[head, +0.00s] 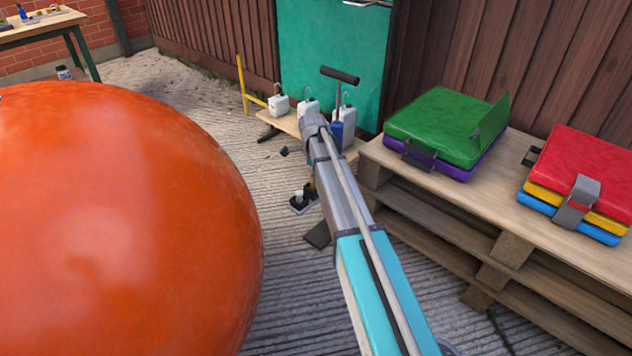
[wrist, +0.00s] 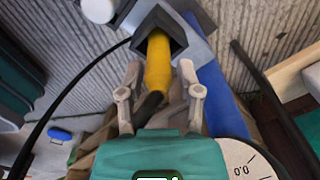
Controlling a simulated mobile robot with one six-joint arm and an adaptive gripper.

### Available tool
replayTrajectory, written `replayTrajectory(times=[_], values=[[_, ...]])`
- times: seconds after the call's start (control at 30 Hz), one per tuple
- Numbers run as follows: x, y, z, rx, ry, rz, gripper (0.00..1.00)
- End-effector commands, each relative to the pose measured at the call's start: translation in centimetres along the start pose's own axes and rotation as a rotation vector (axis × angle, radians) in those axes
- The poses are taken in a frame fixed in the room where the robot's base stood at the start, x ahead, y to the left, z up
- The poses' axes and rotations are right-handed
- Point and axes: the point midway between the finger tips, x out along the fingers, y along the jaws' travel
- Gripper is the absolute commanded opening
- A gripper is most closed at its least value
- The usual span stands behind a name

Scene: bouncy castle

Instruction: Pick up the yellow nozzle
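The yellow nozzle (wrist: 158,62) stands in a dark square opening of a grey holder (wrist: 178,25) in the wrist view, with its dark end toward me. My gripper (wrist: 160,88) has its two pale fingers apart, one on either side of the nozzle. A gap shows between each finger and the nozzle, so contact is not visible. In the head view, a small yellow patch shows by a dark box (head: 300,203) on the ground beside my arm; I cannot tell if it is the nozzle. My fingers cannot be made out there.
A blue cylinder (wrist: 222,105) stands close to the right finger, and a black hose (wrist: 75,82) curves at left. A big orange ball (head: 110,220) fills the left. A pallet stack (head: 480,215) carrying folded coloured pads stands right. White canisters (head: 278,106) stand behind.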

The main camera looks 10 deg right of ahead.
Motion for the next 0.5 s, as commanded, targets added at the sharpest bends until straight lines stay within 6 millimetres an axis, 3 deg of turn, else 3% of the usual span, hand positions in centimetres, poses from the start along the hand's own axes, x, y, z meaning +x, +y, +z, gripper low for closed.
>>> replayTrajectory(times=[0.03, 0.2, 0.5], values=[[0.00, 0.00, 0.01, 0.000, 0.000, 0.000, 0.27], [0.00, 0.00, 0.01, 0.000, 0.000, 0.000, 0.00], [-0.02, 0.00, 0.02, 0.000, 0.000, 0.000, 0.00]])
